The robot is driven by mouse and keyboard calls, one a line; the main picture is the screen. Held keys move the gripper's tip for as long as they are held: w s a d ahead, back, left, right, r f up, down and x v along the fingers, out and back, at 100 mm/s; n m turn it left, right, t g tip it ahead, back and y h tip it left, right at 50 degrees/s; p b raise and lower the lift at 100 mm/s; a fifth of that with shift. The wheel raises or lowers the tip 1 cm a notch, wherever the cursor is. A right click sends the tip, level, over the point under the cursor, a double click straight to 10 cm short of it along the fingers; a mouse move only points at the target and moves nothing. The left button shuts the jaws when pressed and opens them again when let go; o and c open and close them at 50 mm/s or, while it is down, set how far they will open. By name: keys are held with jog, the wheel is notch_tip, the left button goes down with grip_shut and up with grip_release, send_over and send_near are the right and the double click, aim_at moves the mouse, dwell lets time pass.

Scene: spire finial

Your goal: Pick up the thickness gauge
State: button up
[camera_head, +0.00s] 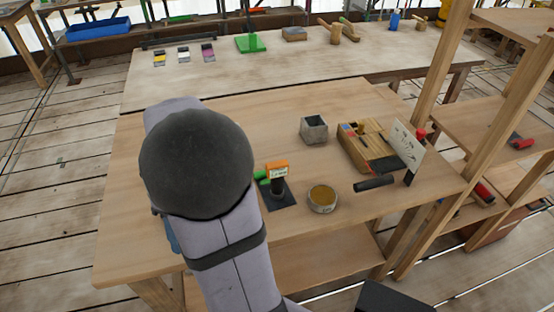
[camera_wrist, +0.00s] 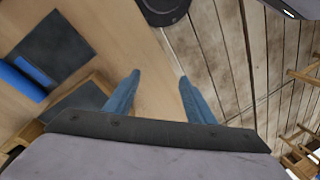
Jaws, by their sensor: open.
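An orange and black upright device with a pale label, which looks like the thickness gauge (camera_head: 278,171), stands on a dark square pad (camera_head: 282,203) on the near workbench, right of my arm in the head view. I cannot make it out for sure in the wrist view. My gripper (camera_wrist: 152,88) shows in the wrist view with its two blue fingers apart and nothing between them. In the head view my own arm mostly hides the gripper, so its distance from the gauge is unclear.
The wrist view shows a blue cylinder (camera_wrist: 30,73) and dark squares.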

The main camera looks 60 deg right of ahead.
jog(key=s+d+r+n+h+p, duration=0.1)
jog(key=s+d+r+n+p, duration=0.15)
jog(key=d, duration=0.45)
jog(key=s+d+r+n+p, duration=0.1)
jog(key=d+r+p, duration=0.1)
jog(key=d+p, duration=0.35)
jog(key=r+n+h+p, duration=0.2)
jog(key=n+p, duration=0.1)
jog(key=n, duration=0.1)
send_over(277, 179)
jog(key=d, duration=0.1)
jog(key=shift+w+d, duration=0.2)
jog(key=shift+w, duration=0.05)
jog(key=shift+w+f+p, duration=0.15)
jog(key=shift+f+p, duration=1)
jog(key=shift+f, duration=2.6)
grip_shut()
